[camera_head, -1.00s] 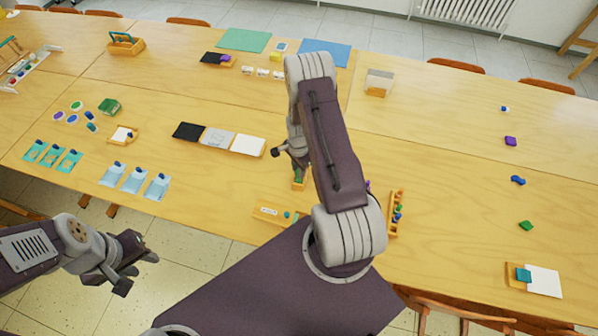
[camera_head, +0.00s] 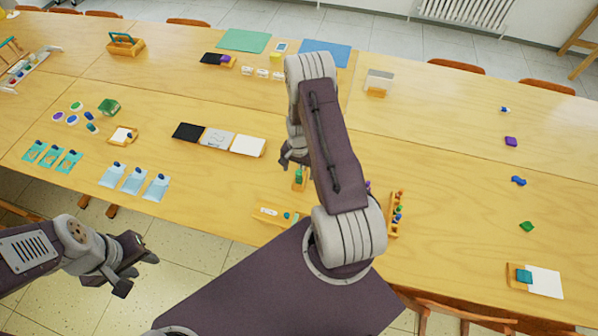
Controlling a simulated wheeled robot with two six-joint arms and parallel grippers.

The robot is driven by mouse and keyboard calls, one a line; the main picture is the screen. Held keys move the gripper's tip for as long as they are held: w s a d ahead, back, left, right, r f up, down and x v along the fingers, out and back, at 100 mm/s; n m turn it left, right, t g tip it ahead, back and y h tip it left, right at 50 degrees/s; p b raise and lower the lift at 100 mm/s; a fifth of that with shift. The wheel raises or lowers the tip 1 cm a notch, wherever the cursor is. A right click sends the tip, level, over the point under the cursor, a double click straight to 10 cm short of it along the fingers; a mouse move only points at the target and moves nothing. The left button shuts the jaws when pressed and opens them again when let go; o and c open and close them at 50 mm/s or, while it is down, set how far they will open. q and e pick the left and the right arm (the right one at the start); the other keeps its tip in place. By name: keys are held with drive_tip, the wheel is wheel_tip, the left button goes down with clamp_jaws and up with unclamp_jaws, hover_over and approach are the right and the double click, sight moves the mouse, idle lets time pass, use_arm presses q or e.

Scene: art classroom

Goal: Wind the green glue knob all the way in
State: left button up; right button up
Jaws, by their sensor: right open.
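A small green upright piece (camera_head: 299,174), which looks like the green glue, stands in a small orange holder (camera_head: 299,186) on the table, left of my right forearm. Its knob is too small to make out. My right gripper (camera_head: 288,160) is open just above and to the left of the green piece, partly hidden behind my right arm. I cannot tell whether a finger touches it. My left gripper (camera_head: 137,272) is open and empty, off the table's front edge at the lower left.
A low orange tray (camera_head: 265,218) lies in front of the holder. An orange rack (camera_head: 392,228) with several coloured pieces stands right of my forearm. Black, grey and white pads (camera_head: 248,146) lie to the left. A white-and-orange box (camera_head: 379,82) stands behind.

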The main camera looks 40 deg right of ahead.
idle(0.4)
drive_tip(key=m, duration=0.5)
drive_tip(key=shift+m, duration=0.4)
drive_tip(key=m, duration=0.5)
drive_tip(key=shift+m+b, duration=0.3)
drive_tip(key=shift+m, duration=0.1)
drive_tip(key=shift+c, duration=0.3)
drive_tip(key=c, duration=1.6)
